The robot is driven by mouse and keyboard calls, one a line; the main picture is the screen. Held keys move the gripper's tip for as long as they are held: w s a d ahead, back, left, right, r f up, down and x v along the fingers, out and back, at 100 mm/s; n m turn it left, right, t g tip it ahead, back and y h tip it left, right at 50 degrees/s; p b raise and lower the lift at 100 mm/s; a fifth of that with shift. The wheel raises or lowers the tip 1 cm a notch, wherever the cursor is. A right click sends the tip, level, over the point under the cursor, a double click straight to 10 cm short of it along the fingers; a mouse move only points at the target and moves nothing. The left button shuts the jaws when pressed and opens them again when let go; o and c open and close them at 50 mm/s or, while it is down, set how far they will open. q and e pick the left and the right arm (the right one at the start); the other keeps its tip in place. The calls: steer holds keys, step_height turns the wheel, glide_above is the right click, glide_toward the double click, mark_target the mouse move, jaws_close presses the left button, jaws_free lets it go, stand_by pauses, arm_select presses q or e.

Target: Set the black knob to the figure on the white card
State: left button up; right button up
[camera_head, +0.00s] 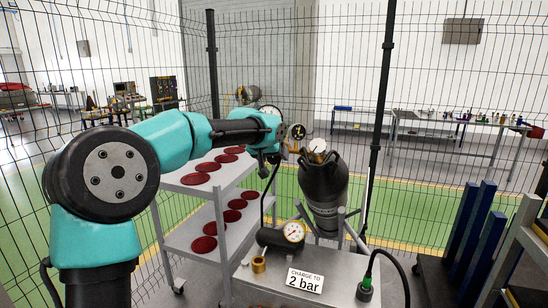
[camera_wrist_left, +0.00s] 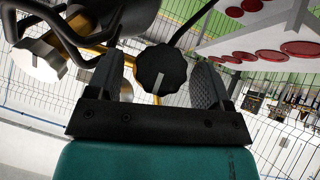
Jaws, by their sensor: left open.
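The black knob (camera_wrist_left: 161,68) is ribbed and round, with a pale line on its face pointing down in the left wrist view. My left gripper (camera_wrist_left: 158,72) is open, with one finger on each side of the knob and visible gaps between. How deep the knob sits between the fingers is unclear. In the head view my left gripper (camera_head: 270,163) hangs beside the gauges, and I cannot pick out the knob. The white card (camera_head: 305,281) reads "CHARGE TO 2 bar". A round gauge (camera_head: 293,231) stands just behind it; its figures are too small to read.
A black hose (camera_head: 400,270) loops at the right. Wire fencing stands behind.

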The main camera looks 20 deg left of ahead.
arm_select(q)
steer(key=shift+w+f, duration=0.25)
steer(key=shift+w, duration=0.05)
steer(key=shift+c, duration=0.2)
steer(key=c, duration=0.9)
